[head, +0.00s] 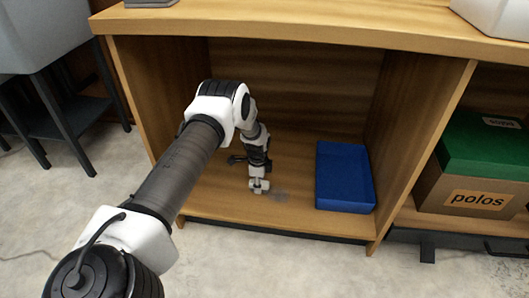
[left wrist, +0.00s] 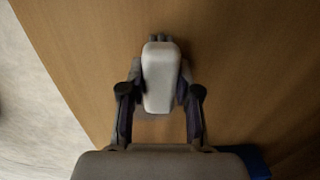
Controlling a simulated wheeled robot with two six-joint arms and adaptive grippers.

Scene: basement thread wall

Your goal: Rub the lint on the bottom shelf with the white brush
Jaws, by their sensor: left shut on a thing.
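My left arm reaches into the open wooden cabinet, and its gripper (head: 258,169) is low over the bottom shelf (head: 222,197). It is shut on the white brush (left wrist: 160,72), whose pale body lies between the two dark fingers in the left wrist view. In the head view the brush (head: 260,186) is a small white shape at or just above the shelf; contact is hard to tell. The lint (head: 279,195) is a faint grey smudge on the shelf, just right of the brush. I cannot make it out in the left wrist view. My right gripper is not in view.
A blue tray (head: 344,178) stands on the shelf to the right of the lint, before the cabinet's right wall (head: 420,140). The wooden top (head: 300,25) overhangs the bay. A box marked "polos" (head: 475,195) with a green lid is in the neighbouring bay.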

